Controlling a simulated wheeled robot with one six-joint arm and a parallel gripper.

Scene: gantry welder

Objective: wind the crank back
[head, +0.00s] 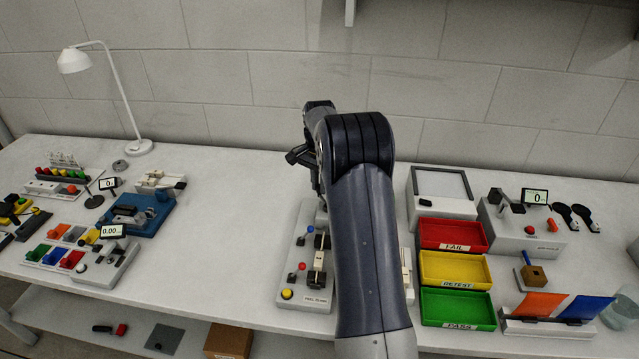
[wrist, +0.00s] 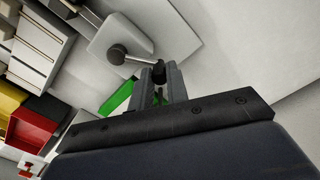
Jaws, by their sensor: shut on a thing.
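The crank (wrist: 117,54) shows in the wrist view as a dark round hub with a short pale arm on a white block (wrist: 110,36). A dark knob (wrist: 158,72) stands at the arm's right end. My gripper (wrist: 160,80) is shut on this knob, with a finger on either side. The fingers partly hide the knob. In the head view my arm covers the crank and the gripper, so neither can be made out there.
In the head view a grey control panel (head: 287,272) with knobs lies left of my arm. Red (head: 453,234), yellow (head: 454,268) and green (head: 457,307) trays stand to its right. A blue device (head: 143,213) and a white lamp (head: 140,147) are further left. Bare table lies between.

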